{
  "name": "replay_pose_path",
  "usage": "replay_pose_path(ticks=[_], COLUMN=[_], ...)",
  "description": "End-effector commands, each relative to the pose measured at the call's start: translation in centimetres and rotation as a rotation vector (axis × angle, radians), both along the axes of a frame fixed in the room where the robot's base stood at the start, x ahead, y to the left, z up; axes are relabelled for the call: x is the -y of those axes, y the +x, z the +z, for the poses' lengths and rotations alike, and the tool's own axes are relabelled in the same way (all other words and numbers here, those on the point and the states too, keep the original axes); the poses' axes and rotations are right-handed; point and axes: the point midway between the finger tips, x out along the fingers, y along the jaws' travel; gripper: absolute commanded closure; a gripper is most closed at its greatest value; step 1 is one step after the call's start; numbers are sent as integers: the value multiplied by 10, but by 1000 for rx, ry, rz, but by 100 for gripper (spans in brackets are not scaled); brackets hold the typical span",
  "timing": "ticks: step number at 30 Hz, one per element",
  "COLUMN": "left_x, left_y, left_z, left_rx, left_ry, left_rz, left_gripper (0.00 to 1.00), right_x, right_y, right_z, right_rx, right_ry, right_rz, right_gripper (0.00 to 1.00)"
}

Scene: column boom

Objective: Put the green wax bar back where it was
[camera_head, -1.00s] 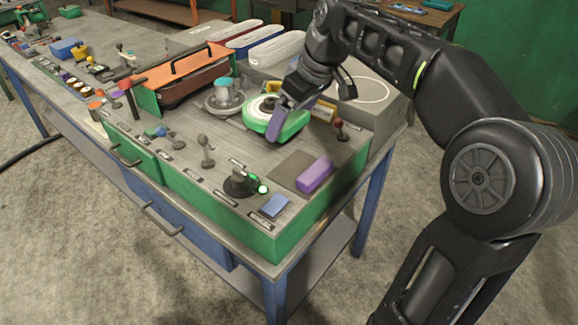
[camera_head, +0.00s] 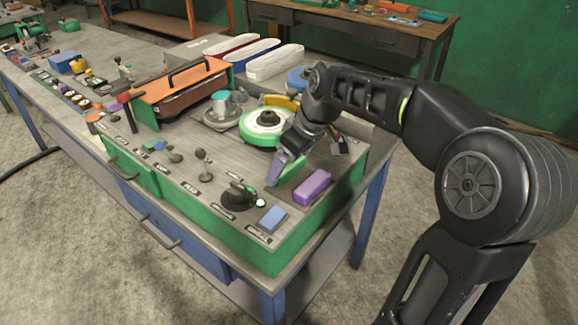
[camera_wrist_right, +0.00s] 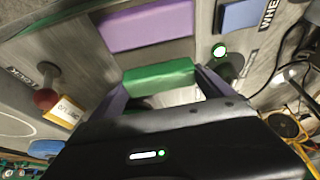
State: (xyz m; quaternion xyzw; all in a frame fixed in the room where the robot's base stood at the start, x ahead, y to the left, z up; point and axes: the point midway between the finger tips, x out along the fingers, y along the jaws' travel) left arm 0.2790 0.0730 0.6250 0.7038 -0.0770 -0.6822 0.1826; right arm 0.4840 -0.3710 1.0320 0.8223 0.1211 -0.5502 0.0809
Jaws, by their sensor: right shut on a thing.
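The green wax bar (camera_head: 293,173) is between the purple fingers of my right gripper (camera_head: 285,174), just left of the purple bar (camera_head: 313,187) on the bench-top unit. In the right wrist view the green bar (camera_wrist_right: 158,77) spans the gap between the two fingers of my right gripper (camera_wrist_right: 160,86). The purple bar (camera_wrist_right: 150,25) lies just beyond it, apart and roughly parallel. The dark pad left of the purple bar is mostly hidden by the gripper. I cannot tell whether the green bar touches the surface. My left gripper is not in view.
A round wheel with a green edge (camera_head: 264,124) stands behind the gripper. A black knob (camera_head: 238,197) with a lit green button (camera_head: 260,203) and a blue block (camera_head: 272,217) are in front. A red-topped lever (camera_wrist_right: 46,98) stands left in the wrist view.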

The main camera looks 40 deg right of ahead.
Motion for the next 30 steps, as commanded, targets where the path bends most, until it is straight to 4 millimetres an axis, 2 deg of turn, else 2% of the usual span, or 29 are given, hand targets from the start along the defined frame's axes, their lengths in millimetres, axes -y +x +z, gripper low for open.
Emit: replay_pose_path(ticks=[3, 15, 16, 19, 30], left_x=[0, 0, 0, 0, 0], left_y=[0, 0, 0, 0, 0], left_z=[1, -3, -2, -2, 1], left_rx=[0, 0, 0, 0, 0], left_ry=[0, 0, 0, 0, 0], left_rz=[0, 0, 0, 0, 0], left_gripper=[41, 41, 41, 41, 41], right_x=[0, 0, 0, 0, 1], right_y=[0, 0, 0, 0, -1], right_z=[-12, -17, -16, -16, -10], right_rx=[-1, 2, 1, 1, 1], right_ry=[1, -1, 0, 0, -1], right_rz=[0, 1, 1, 1, -1], right_gripper=[50, 50, 7, 0, 0])
